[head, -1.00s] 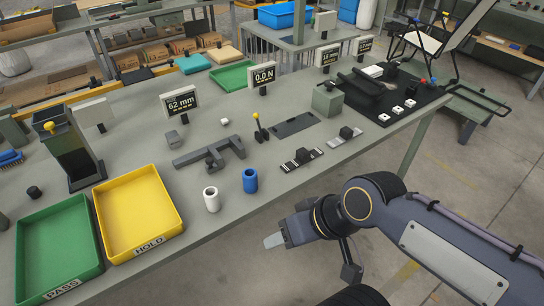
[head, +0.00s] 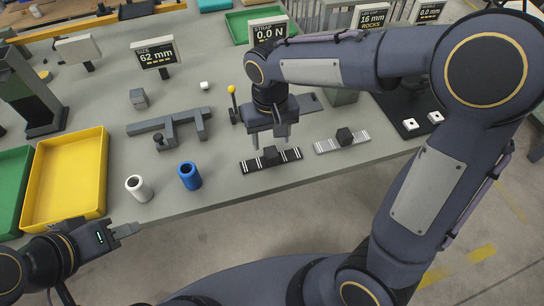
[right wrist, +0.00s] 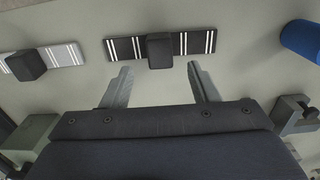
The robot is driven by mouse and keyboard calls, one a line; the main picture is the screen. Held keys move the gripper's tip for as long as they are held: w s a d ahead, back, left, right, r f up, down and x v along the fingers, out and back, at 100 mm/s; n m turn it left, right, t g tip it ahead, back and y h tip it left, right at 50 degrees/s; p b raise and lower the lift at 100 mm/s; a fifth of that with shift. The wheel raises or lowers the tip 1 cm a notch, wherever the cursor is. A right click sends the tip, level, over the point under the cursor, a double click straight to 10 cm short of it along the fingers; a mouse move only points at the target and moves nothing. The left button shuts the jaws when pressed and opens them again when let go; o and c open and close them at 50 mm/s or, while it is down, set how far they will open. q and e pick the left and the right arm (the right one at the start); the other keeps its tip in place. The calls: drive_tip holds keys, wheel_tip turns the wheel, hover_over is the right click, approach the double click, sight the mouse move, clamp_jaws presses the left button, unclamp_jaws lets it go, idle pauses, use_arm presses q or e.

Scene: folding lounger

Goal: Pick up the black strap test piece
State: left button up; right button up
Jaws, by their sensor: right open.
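The black strap test piece (head: 252,165) lies flat on the bench near its front edge, with white stripes at its ends and a black block on its middle. It also shows in the right wrist view (right wrist: 126,48), beyond the fingertips. My right gripper (head: 280,139) points down just behind the strap, open and empty; its two fingers (right wrist: 160,75) are spread with the block between their lines, apart from it. My left gripper (head: 128,231) hangs beyond the bench's front edge; its finger gap cannot be made out.
A grey strap (head: 326,146) with a black block lies to the right. A blue cylinder (head: 190,177), a white cylinder (head: 139,188) and a grey gauge (head: 165,124) stand to the left. A yellow-knobbed lever (head: 233,105) is behind. A yellow tray (head: 101,180) is further left.

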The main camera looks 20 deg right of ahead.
sight(271, 152)
drive_tip(key=f, duration=0.5)
drive_tip(key=shift+s+f, duration=0.1)
drive_tip(key=shift+s, duration=0.25)
drive_tip(key=shift+c, duration=0.3)
drive_tip(key=c, duration=1)
